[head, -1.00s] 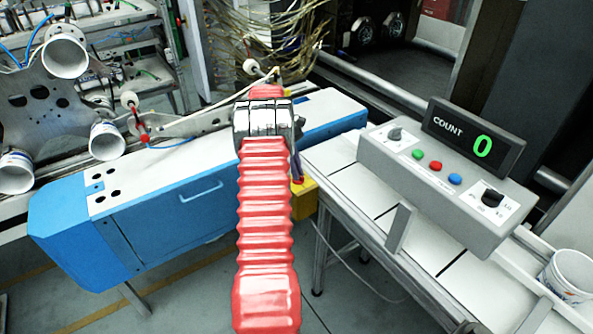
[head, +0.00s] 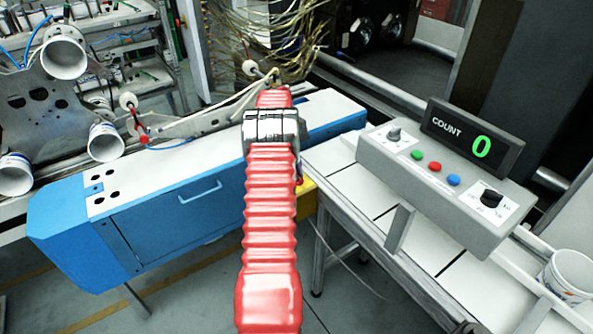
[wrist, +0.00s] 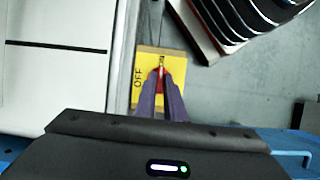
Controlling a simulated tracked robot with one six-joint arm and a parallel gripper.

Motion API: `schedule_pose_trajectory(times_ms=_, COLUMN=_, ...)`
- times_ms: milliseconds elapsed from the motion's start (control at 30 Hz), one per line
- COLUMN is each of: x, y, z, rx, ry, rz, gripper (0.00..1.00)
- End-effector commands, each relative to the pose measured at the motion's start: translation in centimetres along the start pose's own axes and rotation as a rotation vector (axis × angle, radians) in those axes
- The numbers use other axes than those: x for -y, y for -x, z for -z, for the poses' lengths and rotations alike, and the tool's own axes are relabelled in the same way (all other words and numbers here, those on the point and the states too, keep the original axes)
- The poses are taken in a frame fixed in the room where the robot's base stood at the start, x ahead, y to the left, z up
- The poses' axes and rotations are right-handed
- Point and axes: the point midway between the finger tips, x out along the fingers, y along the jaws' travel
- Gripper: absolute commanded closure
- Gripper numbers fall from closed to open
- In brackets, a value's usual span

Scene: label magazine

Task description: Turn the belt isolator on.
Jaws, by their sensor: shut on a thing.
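The belt isolator is a yellow box (wrist: 147,62) with a red handle (wrist: 160,82), seen from above in the wrist view. The word OFF is printed on its left side. My gripper (wrist: 161,76) has its two purple fingers closed on the red handle, one on each side. A pale line on the handle points up in the picture, not at OFF. In the head view a corner of the yellow box (head: 307,198) shows beside the conveyor's end; my red arm hides the handle and the fingers.
A grey control box (head: 440,185) with coloured buttons, knobs and a COUNT display (head: 472,141) reading 0 stands on the conveyor (head: 365,188) at right. A white tub (head: 568,276) stands at the far right. A blue machine cabinet (head: 165,225) lies left of the arm.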

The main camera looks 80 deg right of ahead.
Motion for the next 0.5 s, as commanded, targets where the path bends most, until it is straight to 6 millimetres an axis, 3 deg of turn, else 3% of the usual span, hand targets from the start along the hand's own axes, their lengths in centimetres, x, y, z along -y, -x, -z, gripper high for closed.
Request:
schedule_pose_trajectory(times_ms=300, x=-0.05, y=0.11, z=0.07, rx=-0.004, ry=0.0, rz=-0.002, gripper=0.72)
schedule_pose_trajectory(times_ms=500, x=-0.05, y=0.07, z=0.03, rx=-0.002, ry=0.0, rz=-0.002, gripper=0.72)
